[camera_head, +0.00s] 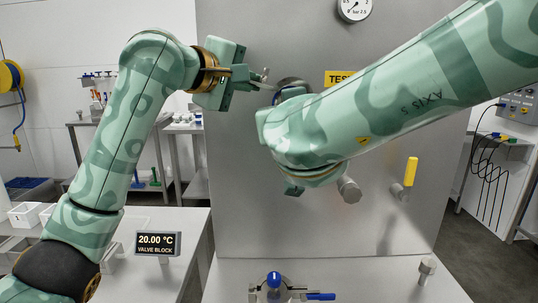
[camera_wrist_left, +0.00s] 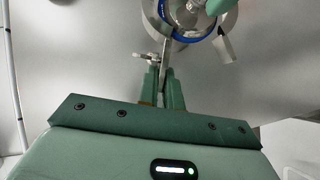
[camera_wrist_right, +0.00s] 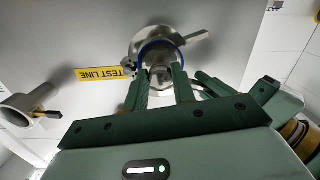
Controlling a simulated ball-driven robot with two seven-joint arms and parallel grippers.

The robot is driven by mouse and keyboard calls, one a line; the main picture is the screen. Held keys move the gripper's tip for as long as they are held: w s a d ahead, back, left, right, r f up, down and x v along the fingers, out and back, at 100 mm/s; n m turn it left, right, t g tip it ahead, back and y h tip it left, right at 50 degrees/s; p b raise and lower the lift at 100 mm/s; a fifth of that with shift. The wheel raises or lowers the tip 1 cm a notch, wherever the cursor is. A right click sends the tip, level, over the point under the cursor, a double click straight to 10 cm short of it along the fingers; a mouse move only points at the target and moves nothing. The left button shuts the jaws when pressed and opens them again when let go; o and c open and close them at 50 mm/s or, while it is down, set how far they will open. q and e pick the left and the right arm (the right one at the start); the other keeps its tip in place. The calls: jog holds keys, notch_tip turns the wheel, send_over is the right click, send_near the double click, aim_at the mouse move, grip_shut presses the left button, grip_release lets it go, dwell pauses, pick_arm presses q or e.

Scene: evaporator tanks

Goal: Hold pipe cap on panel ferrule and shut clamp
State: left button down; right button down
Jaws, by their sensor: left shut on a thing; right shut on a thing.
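The steel clamp (camera_wrist_right: 143,45) hangs around the ferrule on the grey panel, with a blue ring inside it. In the head view my right wrist mostly hides it. My left gripper (camera_head: 256,80) is shut on a thin metal arm of the clamp (camera_wrist_left: 167,56). A wing nut (camera_wrist_left: 146,58) shows beside those fingers, and a loose-looking metal flap (camera_wrist_left: 225,47) sticks out on the other side. My right gripper (camera_wrist_right: 158,82) is shut on the steel pipe cap (camera_wrist_right: 160,74), held in front of the blue ring. Whether the cap touches the ferrule is hidden.
A yellow TEST LINE label (camera_wrist_right: 105,73) is right of the clamp in the head view. A yellow-handled valve (camera_head: 411,172) and a short pipe stub (camera_head: 349,189) stick out of the panel. A blue-topped fitting (camera_head: 274,280) stands on the bench below.

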pick_arm(q)
jog(key=shift+f, duration=0.15)
jog(key=shift+a+f+n+t+h, duration=0.2)
jog(key=shift+f+n, duration=0.15)
jog(key=shift+f, duration=0.2)
jog(key=shift+a+f+n+t+h, duration=0.1)
jog(key=shift+f+n+t+h, duration=0.1)
jog(key=shift+f+n, duration=0.25)
jog(key=shift+f, duration=0.15)
